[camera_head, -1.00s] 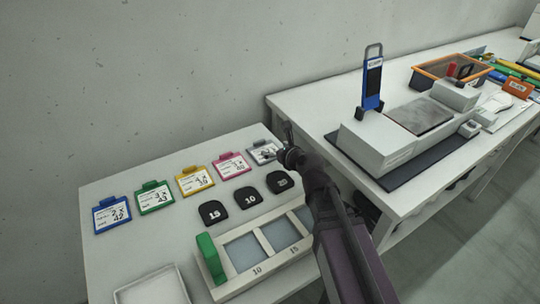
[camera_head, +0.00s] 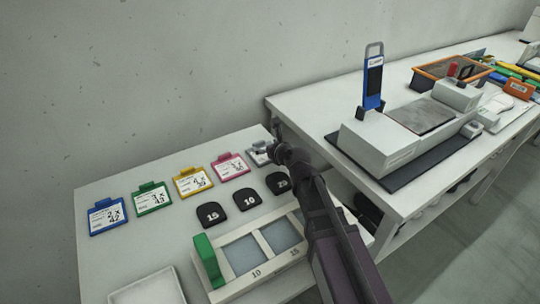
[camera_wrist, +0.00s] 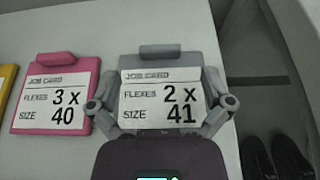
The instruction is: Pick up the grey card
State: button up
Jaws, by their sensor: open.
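The grey card (camera_wrist: 160,66) lies on the small table in the wrist view, with a white label reading "2 x" and "41" and a grey tab at its top. My gripper (camera_wrist: 160,108) is open, with one finger beside each side edge of the card's lower half. I cannot tell whether the fingers touch it. In the head view the grey card (camera_head: 259,153) shows at the right end of the card row, partly hidden by my gripper (camera_head: 268,155).
A pink card (camera_head: 231,167) lies just left of the grey one, with yellow, green and blue cards further left. Black numbered pieces (camera_head: 245,200) and a tray with a green block (camera_head: 208,260) are nearer. The taller table (camera_head: 300,110) stands close on the right.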

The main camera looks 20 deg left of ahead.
aim_at(259, 143)
jog(key=shift+b+x, duration=0.7)
jog(key=shift+x, duration=1.5)
jog(key=shift+s, duration=0.1)
jog(key=c, duration=1.1)
